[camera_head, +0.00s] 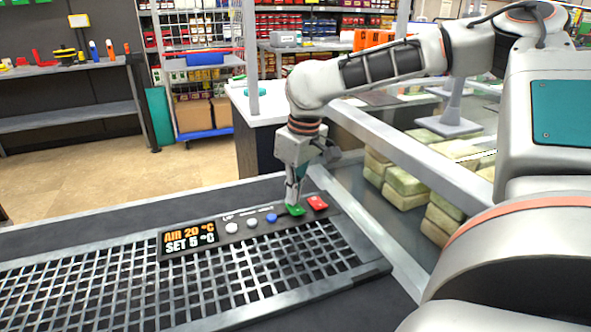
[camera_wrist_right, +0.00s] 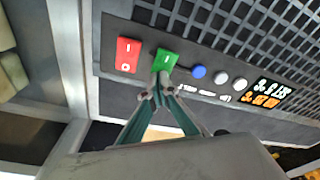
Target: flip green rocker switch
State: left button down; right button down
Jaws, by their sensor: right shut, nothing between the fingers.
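The green rocker switch (camera_head: 295,210) sits on the dark control panel, between a red rocker switch (camera_head: 317,202) and a blue button (camera_head: 271,218). My right gripper (camera_head: 292,204) points down at the green switch, its closed fingertips at or just above it. In the right wrist view the green switch (camera_wrist_right: 166,60) shows a "I" mark on its upper part. The right fingertips (camera_wrist_right: 157,92) meet at its lower edge and cover that part, with nothing between them. I cannot tell whether they touch the switch. My left gripper is not in view.
The panel also has grey buttons (camera_head: 232,227) and a display (camera_head: 188,239) reading "AIR 20 °C, SET 5 °C". A metal grille (camera_head: 120,290) lies in front. A glass case with stacked packages (camera_head: 405,185) stands to the right. Store shelves are behind.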

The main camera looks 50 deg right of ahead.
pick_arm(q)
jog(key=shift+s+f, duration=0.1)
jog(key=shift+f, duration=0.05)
pick_arm(e)
jog(key=shift+f, duration=0.35)
jog(key=shift+r, duration=0.1)
